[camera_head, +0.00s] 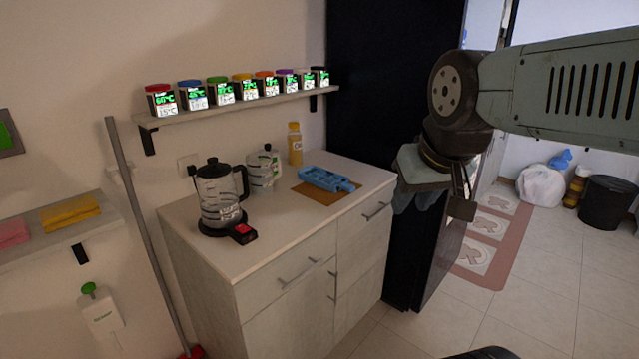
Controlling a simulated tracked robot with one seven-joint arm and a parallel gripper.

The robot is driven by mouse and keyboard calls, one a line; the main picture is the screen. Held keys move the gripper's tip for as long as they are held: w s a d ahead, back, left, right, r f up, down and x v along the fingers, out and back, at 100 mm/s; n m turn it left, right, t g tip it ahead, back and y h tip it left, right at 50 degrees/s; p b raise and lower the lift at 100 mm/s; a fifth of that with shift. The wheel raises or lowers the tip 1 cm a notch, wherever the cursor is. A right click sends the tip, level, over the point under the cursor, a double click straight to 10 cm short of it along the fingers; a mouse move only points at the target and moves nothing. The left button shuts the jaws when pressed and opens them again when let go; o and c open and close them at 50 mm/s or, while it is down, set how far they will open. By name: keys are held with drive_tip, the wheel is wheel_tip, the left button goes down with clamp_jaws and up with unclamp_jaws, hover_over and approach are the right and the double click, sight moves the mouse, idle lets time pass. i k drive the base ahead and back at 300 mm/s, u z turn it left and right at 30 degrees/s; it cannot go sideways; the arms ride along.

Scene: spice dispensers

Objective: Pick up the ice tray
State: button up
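The blue ice tray (326,179) lies on a brown board (322,196) at the right part of the white counter. My gripper (432,205) hangs to the right of the counter, in front of the dark cabinet side, pointing down. It is apart from the tray. Its fingers are partly hidden and dark, so I cannot tell whether they are open or shut. I see nothing clearly held in it.
A shelf (240,107) with several spice dispensers hangs above. A tall black cabinet (385,90) stands behind.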

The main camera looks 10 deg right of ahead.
sight(333, 182)
drive_tip(key=z, duration=0.4)
drive_tip(key=i, duration=1)
drive_tip(key=u, duration=0.45)
